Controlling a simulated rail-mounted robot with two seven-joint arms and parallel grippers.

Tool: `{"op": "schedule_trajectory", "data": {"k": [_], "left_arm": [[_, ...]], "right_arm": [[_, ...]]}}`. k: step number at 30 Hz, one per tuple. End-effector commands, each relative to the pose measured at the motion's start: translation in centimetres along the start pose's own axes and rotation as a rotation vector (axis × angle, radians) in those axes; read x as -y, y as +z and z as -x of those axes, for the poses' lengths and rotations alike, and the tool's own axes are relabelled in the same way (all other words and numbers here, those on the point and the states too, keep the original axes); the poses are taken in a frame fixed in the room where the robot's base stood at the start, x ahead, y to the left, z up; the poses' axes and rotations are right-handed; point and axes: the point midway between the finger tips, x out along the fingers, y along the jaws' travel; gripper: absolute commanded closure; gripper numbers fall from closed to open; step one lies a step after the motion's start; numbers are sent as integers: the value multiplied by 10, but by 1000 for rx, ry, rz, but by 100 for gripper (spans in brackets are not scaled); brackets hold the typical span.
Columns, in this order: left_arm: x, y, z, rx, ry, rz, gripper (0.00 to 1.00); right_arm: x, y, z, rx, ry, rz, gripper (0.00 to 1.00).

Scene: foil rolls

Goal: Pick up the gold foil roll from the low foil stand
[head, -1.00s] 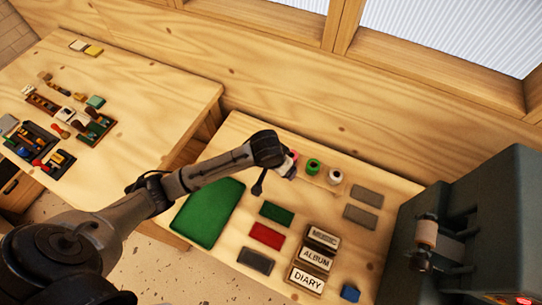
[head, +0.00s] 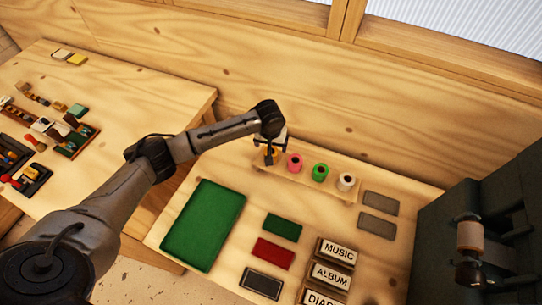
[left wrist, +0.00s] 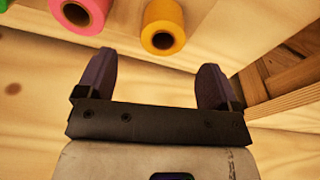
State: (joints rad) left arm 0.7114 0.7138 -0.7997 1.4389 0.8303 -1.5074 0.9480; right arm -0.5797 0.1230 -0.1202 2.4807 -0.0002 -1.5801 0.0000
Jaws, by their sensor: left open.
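The low foil stand (head: 308,180) is a pale wooden shelf at the back of the right table. The gold foil roll (left wrist: 163,25) stands at its left end; in the head view it shows as a small yellow-orange patch (head: 270,155), mostly hidden by my gripper. My left gripper (head: 270,148) is above that end. In the left wrist view my left gripper (left wrist: 153,75) is open and empty, and the gold roll is beyond the fingertips, between their lines and apart from both. My right gripper is not in view.
A pink roll (head: 294,163), a green roll (head: 320,172) and a white roll (head: 346,182) stand to the right on the stand. A green mat (head: 203,225), coloured blocks and labelled MUSIC and ALBUM pieces lie in front. A dark machine (head: 490,240) stands at the right.

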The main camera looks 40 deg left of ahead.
Motion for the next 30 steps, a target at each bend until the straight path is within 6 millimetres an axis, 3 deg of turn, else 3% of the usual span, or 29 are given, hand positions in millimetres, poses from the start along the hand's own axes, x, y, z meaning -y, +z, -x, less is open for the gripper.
{"op": "schedule_trajectory", "data": {"k": [10,21,30], "left_arm": [[1,0,-23,-1,0,-1,14],[3,1,-65,-1,1,-1,14],[3,1,-69,-2,0,-3,14]], "right_arm": [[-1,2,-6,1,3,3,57],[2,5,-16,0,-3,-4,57],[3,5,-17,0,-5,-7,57]]}}
